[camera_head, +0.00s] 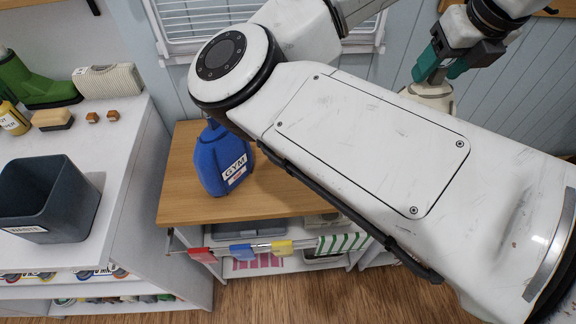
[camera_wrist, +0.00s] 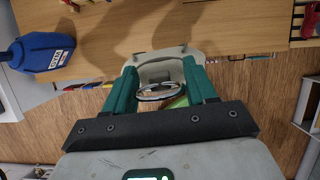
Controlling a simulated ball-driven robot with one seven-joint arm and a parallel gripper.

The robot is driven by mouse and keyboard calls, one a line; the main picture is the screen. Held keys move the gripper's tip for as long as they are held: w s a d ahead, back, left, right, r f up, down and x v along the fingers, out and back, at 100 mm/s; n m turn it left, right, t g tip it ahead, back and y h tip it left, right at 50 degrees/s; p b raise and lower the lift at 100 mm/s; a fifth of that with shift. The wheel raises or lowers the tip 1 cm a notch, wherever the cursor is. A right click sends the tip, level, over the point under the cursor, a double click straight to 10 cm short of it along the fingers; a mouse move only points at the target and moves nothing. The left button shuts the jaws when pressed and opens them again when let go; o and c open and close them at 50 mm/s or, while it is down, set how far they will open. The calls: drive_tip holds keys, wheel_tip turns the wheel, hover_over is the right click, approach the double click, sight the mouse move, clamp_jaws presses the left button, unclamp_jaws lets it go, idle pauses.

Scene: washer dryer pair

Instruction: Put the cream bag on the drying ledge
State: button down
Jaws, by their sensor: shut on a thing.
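My gripper (camera_head: 438,72) has teal fingers and is shut on the cream bag (camera_head: 430,94), at the upper right of the head view. Most of the bag is hidden behind my arm there. In the wrist view, the cream bag (camera_wrist: 156,55) hangs between and beyond the fingers of my gripper (camera_wrist: 160,84), with a ring-like handle near them. A wooden top (camera_head: 190,165) stands left of my arm; it also fills the upper wrist view (camera_wrist: 150,20). No label shows whether this is the drying ledge.
A blue bag marked GYM (camera_head: 224,160) stands on the wooden top. Clear wood shows around it. Colored cloths (camera_head: 240,252) hang on a rail below the front edge. A dark bin (camera_head: 45,200) stands on the white counter (camera_head: 115,160) at left. A window (camera_head: 200,20) is behind.

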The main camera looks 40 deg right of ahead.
drive_tip(key=shift+s+d+m, duration=0.2)
drive_tip(key=shift+s+m, duration=0.05)
drive_tip(key=shift+m, duration=0.15)
drive_tip(key=shift+f, duration=0.1)
drive_tip(key=w+a+f+p, duration=0.1)
drive_tip(key=w+a+f, duration=0.5)
drive_tip(key=w+f, duration=0.6)
drive_tip(key=shift+w+f, duration=0.15)
drive_tip(key=shift+f, duration=0.4)
drive_tip(key=shift+c, duration=1.7)
unclamp_jaws()
